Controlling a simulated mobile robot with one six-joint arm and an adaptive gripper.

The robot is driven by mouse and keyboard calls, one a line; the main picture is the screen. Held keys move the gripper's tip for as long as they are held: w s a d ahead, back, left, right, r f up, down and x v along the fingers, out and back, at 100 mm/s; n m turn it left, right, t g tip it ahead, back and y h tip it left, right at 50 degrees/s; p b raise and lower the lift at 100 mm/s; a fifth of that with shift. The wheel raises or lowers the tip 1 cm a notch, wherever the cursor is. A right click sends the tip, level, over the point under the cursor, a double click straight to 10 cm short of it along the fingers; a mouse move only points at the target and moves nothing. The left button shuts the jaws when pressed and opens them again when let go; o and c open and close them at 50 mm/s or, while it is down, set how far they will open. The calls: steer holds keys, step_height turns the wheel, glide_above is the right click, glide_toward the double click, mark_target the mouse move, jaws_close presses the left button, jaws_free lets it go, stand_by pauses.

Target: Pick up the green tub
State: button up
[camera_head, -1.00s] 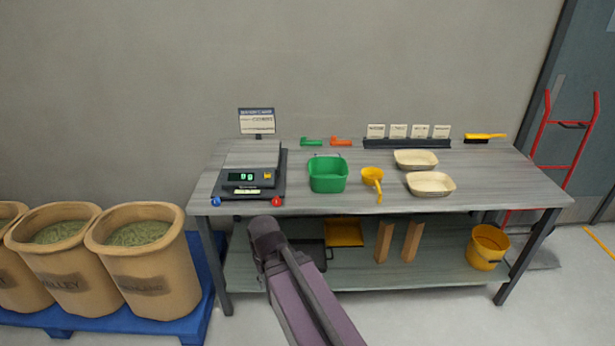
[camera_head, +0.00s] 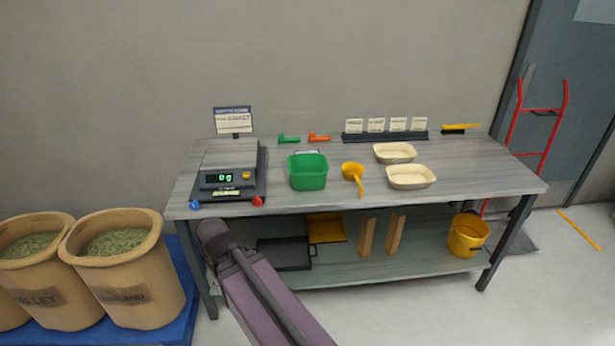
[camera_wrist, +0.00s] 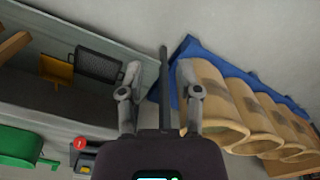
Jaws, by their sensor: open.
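The green tub (camera_head: 307,172) stands upright on the grey table, right of the scale and left of the yellow scoop. In the wrist view the tub (camera_wrist: 18,147) shows at the lower left edge, partly cut off. My gripper (camera_wrist: 160,80) is open and empty in the wrist view, apart from the tub. In the head view my arm rises in front of the table's left front edge, and the gripper itself is not clearly seen there.
On the table (camera_head: 460,180) are a scale (camera_head: 230,180), a yellow scoop (camera_head: 353,173) and two cream trays (camera_head: 411,177). A lower shelf holds a yellow bucket (camera_head: 467,235) and wooden blocks. Grain sacks (camera_head: 125,270) stand on a blue pallet at left.

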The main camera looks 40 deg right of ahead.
steer(key=w+d+r+n+t+h+b, duration=0.1)
steer(key=w+d+n+h, duration=0.3)
steer(key=d, duration=1)
steer(key=w+d+r+n+t+h+b, duration=0.1)
steer(key=w+d+r+n+h+b, duration=0.1)
steer(key=w+d+n, duration=0.7)
steer(key=w+d+r+n+t+h+b, duration=0.1)
steer(key=w+d+n+h+b, duration=0.2)
steer(key=d, duration=1.5)
steer(key=w+n+h, duration=0.4)
steer(key=w, duration=0.1)
steer(key=shift+w+d+r+t+b, duration=0.2)
steer(key=shift+d+r+t+b, duration=0.15)
steer(key=shift+d+r+t, duration=0.05)
steer(key=b, duration=0.3)
glide_toward(324, 172)
steer(key=d+f, duration=0.2)
steer(key=d, duration=0.1)
steer(key=shift+w+d, duration=0.65)
steer(key=shift+b+x, duration=1.1)
steer(key=shift+x, duration=1.5)
steer(key=shift+r, duration=0.1)
